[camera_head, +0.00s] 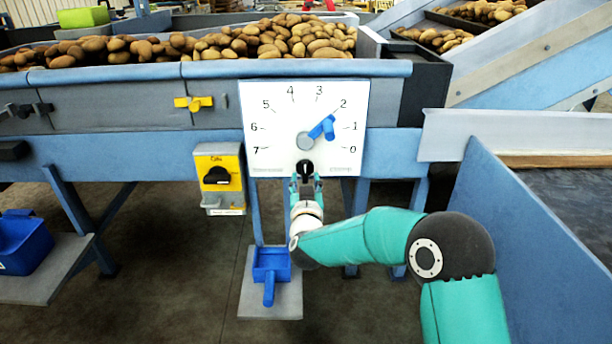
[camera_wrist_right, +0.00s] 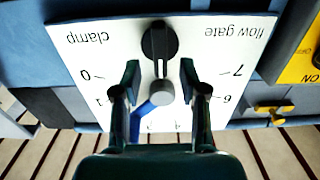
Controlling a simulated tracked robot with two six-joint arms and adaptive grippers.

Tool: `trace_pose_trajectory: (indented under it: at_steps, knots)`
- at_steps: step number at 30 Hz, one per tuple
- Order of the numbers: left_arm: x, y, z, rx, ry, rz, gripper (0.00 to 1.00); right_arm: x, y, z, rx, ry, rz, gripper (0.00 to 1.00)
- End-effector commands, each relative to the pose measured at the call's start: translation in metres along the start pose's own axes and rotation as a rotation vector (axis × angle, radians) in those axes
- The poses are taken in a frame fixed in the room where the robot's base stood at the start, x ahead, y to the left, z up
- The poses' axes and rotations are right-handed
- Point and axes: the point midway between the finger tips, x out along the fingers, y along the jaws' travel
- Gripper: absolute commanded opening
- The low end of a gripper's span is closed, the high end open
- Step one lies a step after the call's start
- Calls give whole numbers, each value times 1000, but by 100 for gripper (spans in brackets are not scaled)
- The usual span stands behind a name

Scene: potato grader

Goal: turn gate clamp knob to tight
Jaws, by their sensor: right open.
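The white flow gate panel (camera_head: 270,100) carries a dial numbered 0 to 7, a grey hub (camera_head: 305,141) and a blue lever (camera_head: 322,128) directed between 1 and 2. The black clamp knob (camera_head: 305,167) is at the panel's bottom middle. In the right wrist view the panel is upside down and the round knob (camera_wrist_right: 160,40) has a bar roughly in line with the hub. My right gripper (camera_wrist_right: 160,75) is open and empty, its fingers apart in front of the panel, with the knob beyond and between the fingertips. Contact with the knob is not visible. My left gripper is not in view.
A yellow switch box (camera_head: 218,160) with a black knob is left of the panel. A yellow handle (camera_head: 194,103) is on the frame. A blue scoop (camera_head: 270,265) rests on a low shelf. A blue side wall (camera_head: 520,215) stands at right. Potatoes (camera_head: 270,40) lie above.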

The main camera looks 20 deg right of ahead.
Motion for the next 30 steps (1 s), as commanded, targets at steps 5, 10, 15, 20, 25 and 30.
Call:
trace_pose_trajectory:
  at_steps: [5, 10, 15, 20, 25, 30]
  knots:
    - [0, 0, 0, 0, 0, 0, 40, 21, 0, 1, 0, 0, 0, 43]
    - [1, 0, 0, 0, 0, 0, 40, 29, 0, 0, 0, 0, 0, 43]
    - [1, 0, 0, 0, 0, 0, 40, 30, -1, 0, 0, -1, -1, 43]
    - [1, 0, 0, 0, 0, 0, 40, 30, -1, 0, 0, -1, -2, 34]
    - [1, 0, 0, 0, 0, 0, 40, 30, -1, 0, 0, 0, -2, 6]
    - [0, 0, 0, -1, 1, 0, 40, 31, 3, 0, 0, -1, 0, 0]
